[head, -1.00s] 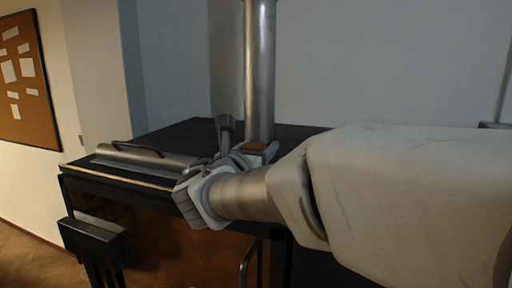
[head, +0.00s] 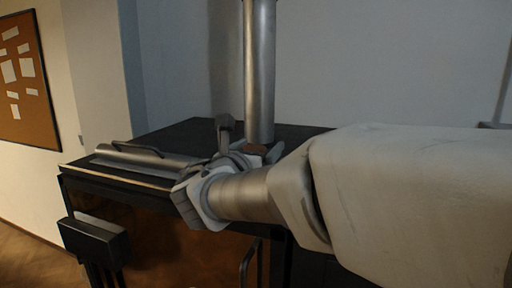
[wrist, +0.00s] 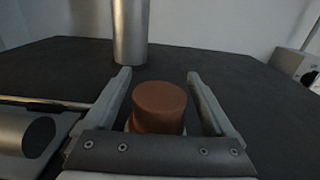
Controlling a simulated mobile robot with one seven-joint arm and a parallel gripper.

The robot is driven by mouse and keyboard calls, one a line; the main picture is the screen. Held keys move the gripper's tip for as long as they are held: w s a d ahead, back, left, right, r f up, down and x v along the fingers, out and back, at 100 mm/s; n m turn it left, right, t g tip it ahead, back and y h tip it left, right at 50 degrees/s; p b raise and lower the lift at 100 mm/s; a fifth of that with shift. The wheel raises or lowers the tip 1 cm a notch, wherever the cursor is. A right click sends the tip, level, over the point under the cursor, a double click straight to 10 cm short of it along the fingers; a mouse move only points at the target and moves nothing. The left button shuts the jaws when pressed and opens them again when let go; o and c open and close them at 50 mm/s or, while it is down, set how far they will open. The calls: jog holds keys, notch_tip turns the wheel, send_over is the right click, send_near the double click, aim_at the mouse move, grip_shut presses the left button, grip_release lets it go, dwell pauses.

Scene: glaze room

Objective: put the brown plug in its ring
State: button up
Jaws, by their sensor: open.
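The brown plug (wrist: 158,108) is a short round piece with a flat top. It stands upright between the two fingers of my gripper (wrist: 160,88) in the wrist view. The fingers are open, with a gap on both sides of the plug. A pale edge (wrist: 128,125) shows low beside the plug; I cannot tell whether it is the ring, as the plug and gripper hide most of it. In the head view the plug (head: 256,149) shows partly behind my gripper (head: 262,155), over the dark worktop.
A tall metal pipe (head: 259,70) rises from the dark worktop (head: 185,137) just behind the plug. A metal cylinder with a handle (head: 145,159) lies to the left. A grey box with a dial (wrist: 296,68) is at the right. The worktop between them is clear.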

jog(key=b+v, duration=0.1)
jog(key=v, duration=1)
jog(key=shift+s+a, duration=0.15)
jog(key=shift+s, duration=0.25)
jog(key=shift+s, duration=0.1)
